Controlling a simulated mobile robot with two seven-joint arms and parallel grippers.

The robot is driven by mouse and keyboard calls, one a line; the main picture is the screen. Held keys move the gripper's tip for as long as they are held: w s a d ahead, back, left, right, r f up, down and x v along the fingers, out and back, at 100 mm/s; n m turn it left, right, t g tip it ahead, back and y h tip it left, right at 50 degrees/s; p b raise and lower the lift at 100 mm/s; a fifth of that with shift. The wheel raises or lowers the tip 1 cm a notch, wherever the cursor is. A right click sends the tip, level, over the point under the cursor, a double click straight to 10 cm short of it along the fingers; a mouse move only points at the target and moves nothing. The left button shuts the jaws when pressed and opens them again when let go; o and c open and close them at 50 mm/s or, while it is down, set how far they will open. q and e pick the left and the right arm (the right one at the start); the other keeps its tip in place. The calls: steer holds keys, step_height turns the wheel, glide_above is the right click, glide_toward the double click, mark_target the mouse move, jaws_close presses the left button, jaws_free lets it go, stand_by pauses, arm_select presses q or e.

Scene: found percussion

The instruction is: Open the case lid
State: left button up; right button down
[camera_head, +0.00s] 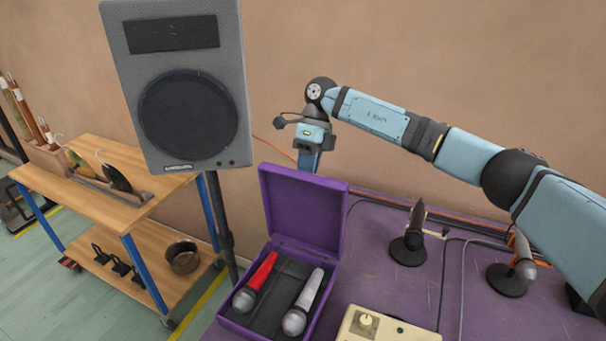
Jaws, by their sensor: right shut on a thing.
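A purple case (323,316) sits on the purple table, with its lid (302,213) standing up, open, at its back edge. Inside lie a microphone with a red handle (263,271) and one with a white handle (310,290), side by side on a dark lining. My right gripper (308,165) points down at the lid's top edge and is shut on the lid; its fingertips are partly hidden behind the lid. My left gripper is not in view.
A grey speaker (187,108) on a black stand is left of the case. A cream box with a knob (385,328) sits at the front. Microphones on round bases (408,250) (507,280) and cables are on the right. A wooden cart (135,212) stands at far left.

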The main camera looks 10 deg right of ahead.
steer(key=shift+w+d+f, duration=0.2)
steer(key=shift+d+f, duration=0.05)
steer(key=shift+f, duration=0.4)
steer(key=c, duration=1.4)
jaws_free()
steer(key=shift+o, duration=1)
steer(key=shift+w, duration=0.25)
steer(key=v, duration=1.4)
steer(key=shift+r, duration=0.15)
steer(key=shift+s, duration=0.15)
